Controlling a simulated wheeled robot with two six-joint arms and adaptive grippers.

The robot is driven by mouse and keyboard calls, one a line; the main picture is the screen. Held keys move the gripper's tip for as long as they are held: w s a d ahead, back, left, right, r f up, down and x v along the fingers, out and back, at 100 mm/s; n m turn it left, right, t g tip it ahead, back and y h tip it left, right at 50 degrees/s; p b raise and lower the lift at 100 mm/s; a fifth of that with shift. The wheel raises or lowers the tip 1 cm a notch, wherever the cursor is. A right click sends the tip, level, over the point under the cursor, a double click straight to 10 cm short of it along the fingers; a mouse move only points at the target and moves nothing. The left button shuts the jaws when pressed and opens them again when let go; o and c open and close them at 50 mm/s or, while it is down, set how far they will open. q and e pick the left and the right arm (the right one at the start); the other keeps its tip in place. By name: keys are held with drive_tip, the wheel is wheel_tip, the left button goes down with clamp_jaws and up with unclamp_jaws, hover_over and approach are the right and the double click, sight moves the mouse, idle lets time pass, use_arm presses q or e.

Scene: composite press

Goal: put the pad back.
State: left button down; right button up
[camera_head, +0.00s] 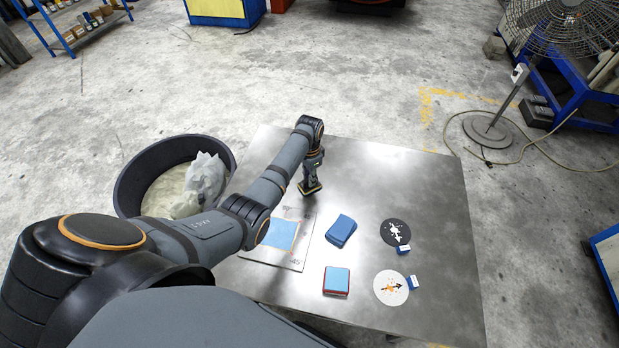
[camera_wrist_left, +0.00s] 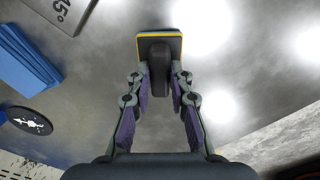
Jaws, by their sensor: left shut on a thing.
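My left gripper (camera_head: 314,172) is at the far part of the metal table (camera_head: 420,180), left of its middle. It is shut on the dark handle of a flat pad (camera_head: 311,188) with a yellow edge. The left wrist view shows the pad (camera_wrist_left: 160,37) beyond the fingertips (camera_wrist_left: 160,82), with its handle between them. I cannot tell whether the pad touches the table. A grey board (camera_head: 292,263) with a light blue square (camera_head: 281,234) and a 45° mark lies nearer, partly hidden by my left arm. My right gripper is not in view.
A blue stack (camera_head: 341,230) and a light blue block with red sides (camera_head: 336,281) lie right of the board. A black disc (camera_head: 394,232) and a white disc (camera_head: 391,288) lie further right. A dark round bin (camera_head: 143,178) stands left of the table. The table's far right is clear.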

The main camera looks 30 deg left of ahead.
use_arm(q)
drive_tip(key=shift+f, duration=0.15)
drive_tip(key=c, duration=1.2)
unclamp_jaws()
wheel_tip(320, 180, up, 12)
drive_tip(key=shift+r, duration=0.2)
